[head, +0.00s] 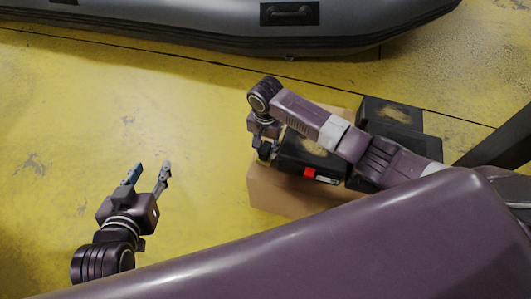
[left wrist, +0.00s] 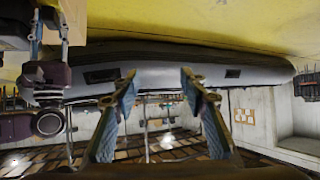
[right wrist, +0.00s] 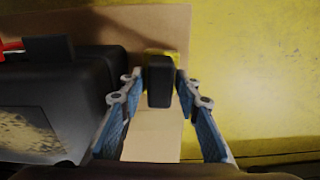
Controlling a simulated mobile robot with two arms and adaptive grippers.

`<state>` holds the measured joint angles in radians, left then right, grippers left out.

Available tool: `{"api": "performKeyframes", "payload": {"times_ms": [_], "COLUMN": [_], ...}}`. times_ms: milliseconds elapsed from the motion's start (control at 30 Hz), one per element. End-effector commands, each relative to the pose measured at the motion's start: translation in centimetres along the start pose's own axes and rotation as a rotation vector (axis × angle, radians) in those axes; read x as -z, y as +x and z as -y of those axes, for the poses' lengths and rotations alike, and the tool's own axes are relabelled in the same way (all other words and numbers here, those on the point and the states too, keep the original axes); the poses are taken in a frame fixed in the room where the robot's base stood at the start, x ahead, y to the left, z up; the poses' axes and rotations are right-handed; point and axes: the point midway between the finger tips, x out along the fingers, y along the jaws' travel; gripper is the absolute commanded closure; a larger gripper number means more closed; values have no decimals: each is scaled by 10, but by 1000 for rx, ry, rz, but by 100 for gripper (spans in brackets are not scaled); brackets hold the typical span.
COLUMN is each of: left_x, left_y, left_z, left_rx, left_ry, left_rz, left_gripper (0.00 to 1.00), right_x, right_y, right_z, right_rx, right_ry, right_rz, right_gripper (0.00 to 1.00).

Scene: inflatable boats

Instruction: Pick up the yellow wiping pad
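The yellow wiping pad (right wrist: 153,54) with a black upright handle (right wrist: 159,82) lies at the edge of a cardboard box in the right wrist view. In the head view it shows only partly below my right gripper (head: 268,146). My right gripper, also in its own wrist view (right wrist: 159,80), is open, with one finger on each side of the handle and small gaps showing. My left gripper (head: 149,171) is open and empty over the yellow floor, left of the box. Its spread fingers also show in the left wrist view (left wrist: 158,76).
A grey inflatable boat (head: 180,25) lies at the back. The yellow floor (head: 70,120) at left is clear.

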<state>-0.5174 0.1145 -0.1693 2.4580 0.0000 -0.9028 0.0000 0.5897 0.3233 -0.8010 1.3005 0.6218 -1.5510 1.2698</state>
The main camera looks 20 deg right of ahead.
Motion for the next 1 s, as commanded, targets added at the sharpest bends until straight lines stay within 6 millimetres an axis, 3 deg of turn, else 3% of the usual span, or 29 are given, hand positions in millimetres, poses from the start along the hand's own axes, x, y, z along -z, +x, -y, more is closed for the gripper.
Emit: {"api": "performKeyframes", "payload": {"times_ms": [167,467,867,1000], "left_x": [0,0,-4,-20], "left_y": [0,0,-1,-6], "left_z": [0,0,0,3], "left_rx": [0,0,0,7], "left_ry": [0,0,0,-1], "left_rz": [-1,1,19,92], "left_gripper": [60,60,60,60], "right_x": [0,0,0,0], "right_y": [0,0,-4,-11], "right_z": [0,0,0,0], "right_rx": [0,0,1,2], "right_ry": [0,0,0,0], "right_rz": [0,0,0,0], "right_gripper": [70,100,100,100]}}
